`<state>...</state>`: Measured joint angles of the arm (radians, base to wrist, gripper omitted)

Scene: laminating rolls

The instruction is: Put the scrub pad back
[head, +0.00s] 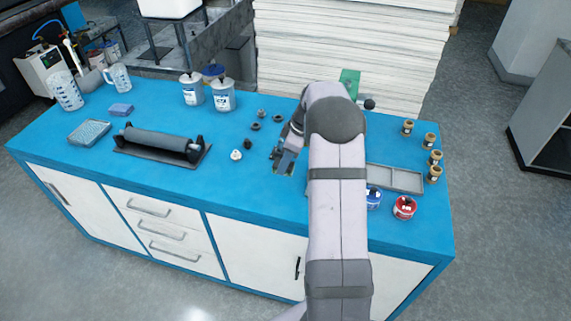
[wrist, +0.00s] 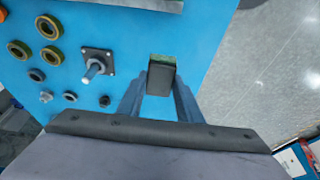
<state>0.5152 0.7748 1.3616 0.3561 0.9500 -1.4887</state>
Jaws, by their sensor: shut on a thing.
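The scrub pad (wrist: 161,77) is a small dark block with a green face at its far end. In the wrist view my gripper (wrist: 160,82) is shut on it, with one finger on each side. In the head view my gripper (head: 284,160) hangs over the middle of the blue counter (head: 225,187), right of the small dark parts; the pad is hardly visible there. I cannot tell whether the pad touches the counter.
Small dark rings (head: 255,127) and a pale nut (head: 236,155) lie left of my gripper. A grey compartment tray (head: 395,178), paint cans (head: 404,207) and small jars (head: 435,158) stand right.

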